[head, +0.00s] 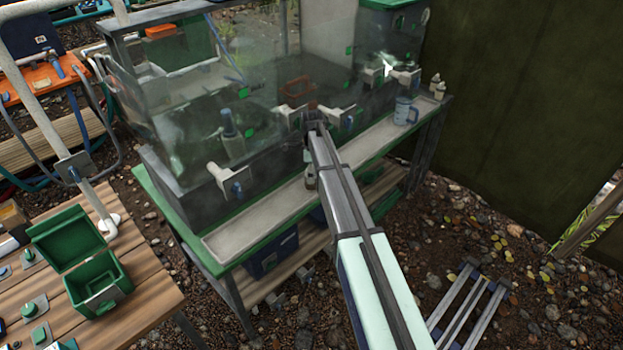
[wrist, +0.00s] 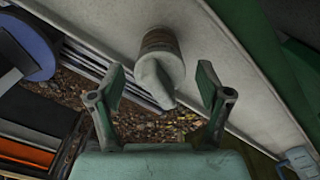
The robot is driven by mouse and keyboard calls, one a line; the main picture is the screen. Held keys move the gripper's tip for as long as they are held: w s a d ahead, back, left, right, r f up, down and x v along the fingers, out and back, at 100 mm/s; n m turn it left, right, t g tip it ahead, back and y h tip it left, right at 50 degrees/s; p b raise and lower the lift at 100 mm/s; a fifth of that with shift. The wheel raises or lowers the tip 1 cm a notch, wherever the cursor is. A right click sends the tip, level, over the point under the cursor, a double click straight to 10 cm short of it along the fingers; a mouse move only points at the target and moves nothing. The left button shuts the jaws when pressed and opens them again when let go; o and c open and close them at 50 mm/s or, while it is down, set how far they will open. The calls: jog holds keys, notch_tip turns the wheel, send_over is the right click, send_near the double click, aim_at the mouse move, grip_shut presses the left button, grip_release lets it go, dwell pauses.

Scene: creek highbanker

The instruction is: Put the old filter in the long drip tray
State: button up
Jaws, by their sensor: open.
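The old filter, as I take it, is a pale grey cylinder with a ridged brown band (wrist: 160,62) and a pointed pale end. In the wrist view it sits between the fingers of my gripper (wrist: 161,78), which is open with gaps on both sides. In the head view a small pale shape (head: 311,181) below my arm's end may be it. The long drip tray (head: 260,212) is a pale, shallow strip along the front of the tank; it also shows in the wrist view (wrist: 235,75) behind the filter. I cannot tell whether the filter touches it.
A glass tank (head: 200,110) with grey valves (head: 228,181) stands behind the tray. A blue mug (head: 404,111) stands at the tray's right end, near small white bottles (head: 439,88). A blue bin (head: 272,252) sits on the shelf below. An open green box (head: 97,283) stands at left.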

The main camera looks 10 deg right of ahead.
notch_tip(320, 180, up, 9)
jog(key=shift+r+b, duration=0.15)
jog(key=shift+b, duration=0.8)
